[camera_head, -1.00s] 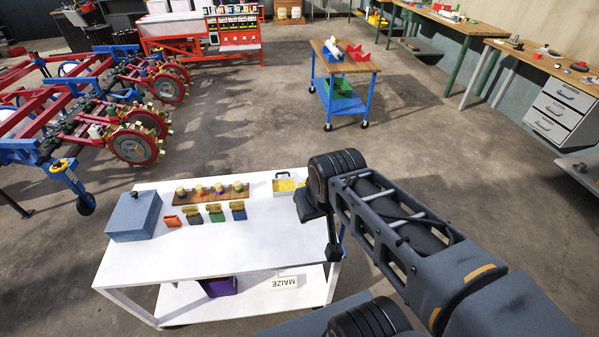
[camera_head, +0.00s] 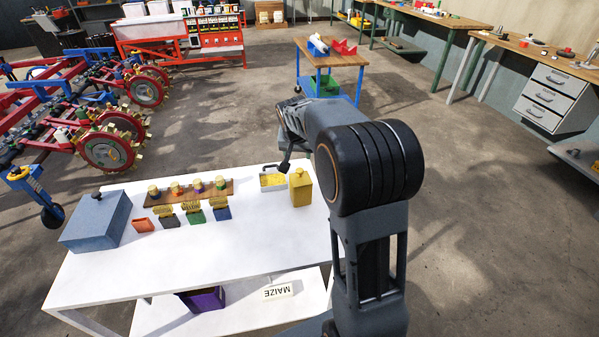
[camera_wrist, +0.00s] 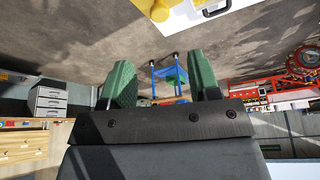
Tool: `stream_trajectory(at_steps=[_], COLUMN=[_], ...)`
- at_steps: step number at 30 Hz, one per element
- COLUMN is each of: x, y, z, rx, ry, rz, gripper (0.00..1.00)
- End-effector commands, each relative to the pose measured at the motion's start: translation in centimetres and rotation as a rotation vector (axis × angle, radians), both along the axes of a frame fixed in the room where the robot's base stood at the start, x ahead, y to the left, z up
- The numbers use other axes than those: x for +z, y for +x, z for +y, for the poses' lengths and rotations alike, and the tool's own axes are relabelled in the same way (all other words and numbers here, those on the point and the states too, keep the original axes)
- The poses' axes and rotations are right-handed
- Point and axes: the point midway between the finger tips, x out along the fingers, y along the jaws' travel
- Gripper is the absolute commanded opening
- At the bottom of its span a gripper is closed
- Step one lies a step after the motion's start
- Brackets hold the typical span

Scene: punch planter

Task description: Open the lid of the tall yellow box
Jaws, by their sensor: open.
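In the wrist view a yellow part with a rounded knob (camera_wrist: 159,11), apparently the box top, shows at the upper edge. My gripper (camera_wrist: 160,65) has its two green fingers apart with nothing between them. In the head view my arm reaches past the right of the box, and its forearm and wrist hide most of the gripper. The gripper is apart from the box.
A shallow tray with yellow contents (camera_head: 272,181) stands just left of the box. A wooden strip with several knobbed pieces (camera_head: 190,190), small coloured bins (camera_head: 194,216) and a blue-grey box (camera_head: 97,222) are further left. A blue trolley (camera_head: 322,85) stands behind. The table's front is clear.

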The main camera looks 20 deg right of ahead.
Motion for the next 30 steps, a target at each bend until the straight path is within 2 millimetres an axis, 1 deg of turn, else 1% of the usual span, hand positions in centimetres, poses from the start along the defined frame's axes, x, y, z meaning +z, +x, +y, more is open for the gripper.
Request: stream_trajectory(at_steps=[1,6,12,15,21,30], x=[-1.0,-4.1,-7.3,-8.6,-10.1,-10.7], y=[0.2,1.3,2.5,3.0,3.6,3.8], z=[-0.2,-0.8,-1.5,-1.8,-2.1,-2.2], rx=[0.0,0.001,0.001,0.002,0.002,0.002], ry=[0.0,0.0,0.0,0.001,-0.001,-0.001], rz=[0.005,0.005,0.003,0.003,0.0,0.0], gripper=[0.56,0.56,0.56,0.56,0.56,0.56])
